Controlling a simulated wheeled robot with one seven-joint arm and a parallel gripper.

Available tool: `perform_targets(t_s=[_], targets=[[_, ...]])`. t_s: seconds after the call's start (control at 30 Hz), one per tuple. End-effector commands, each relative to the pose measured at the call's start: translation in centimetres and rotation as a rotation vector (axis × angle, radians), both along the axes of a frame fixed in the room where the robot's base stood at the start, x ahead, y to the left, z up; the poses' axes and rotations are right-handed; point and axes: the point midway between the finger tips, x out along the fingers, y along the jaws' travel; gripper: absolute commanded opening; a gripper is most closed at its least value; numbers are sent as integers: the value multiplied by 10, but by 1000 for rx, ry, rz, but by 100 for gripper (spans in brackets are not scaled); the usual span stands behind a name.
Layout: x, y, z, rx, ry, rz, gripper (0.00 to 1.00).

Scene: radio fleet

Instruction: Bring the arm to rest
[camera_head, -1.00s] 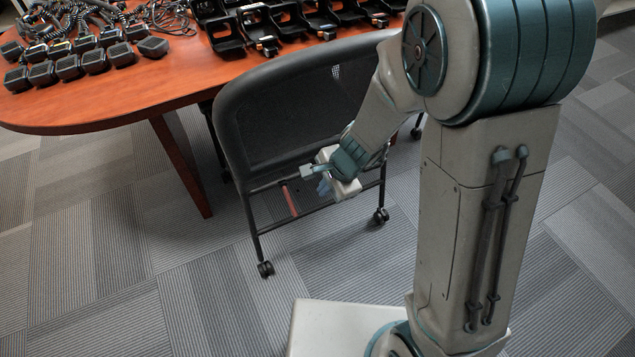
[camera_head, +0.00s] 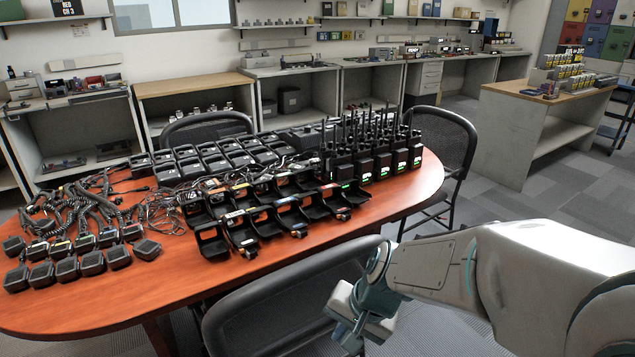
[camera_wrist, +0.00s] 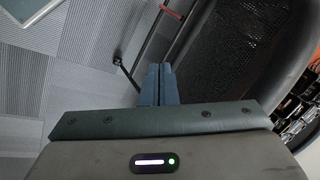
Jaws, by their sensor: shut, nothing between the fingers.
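My gripper shows in the wrist view (camera_wrist: 158,84) with its two blue-grey fingers together and nothing between them. It points down towards the carpet, beside the mesh back of a black chair (camera_wrist: 248,40). In the head view my arm reaches in from the right, and its wrist end hangs in front of the table's near edge, by the same black chair (camera_head: 270,300). The fingertips are not clear in the head view.
An oval wooden table (camera_head: 100,300) holds several corded microphones (camera_head: 90,262), black charger cradles (camera_head: 245,235) and upright radios (camera_head: 375,150). Another chair (camera_head: 455,150) stands at the table's right end. A wooden-topped bench (camera_head: 530,100) is farther right. Carpet (camera_head: 480,200) is open between them.

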Motion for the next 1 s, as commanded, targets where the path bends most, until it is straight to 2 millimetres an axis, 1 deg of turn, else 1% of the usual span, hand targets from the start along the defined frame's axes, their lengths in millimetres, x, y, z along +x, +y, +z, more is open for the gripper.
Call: perform_targets(t_s=[0.03, 0.1, 0.3, 0.4, 0.5, 0.6, 0.7, 1.0], targets=[[-6, -10, 39, -26, -26, 35, 0], [-15, -24, 67, -70, -50, 90, 0], [-42, -64, 141, -222, -103, 222, 0], [-55, -81, 168, -295, -116, 268, 0], [-64, -94, 186, -351, -122, 299, 0], [-69, -100, 194, -386, -124, 318, 0], [-71, -103, 196, -399, -123, 326, 0], [-71, -103, 196, -399, -123, 326, 0]])
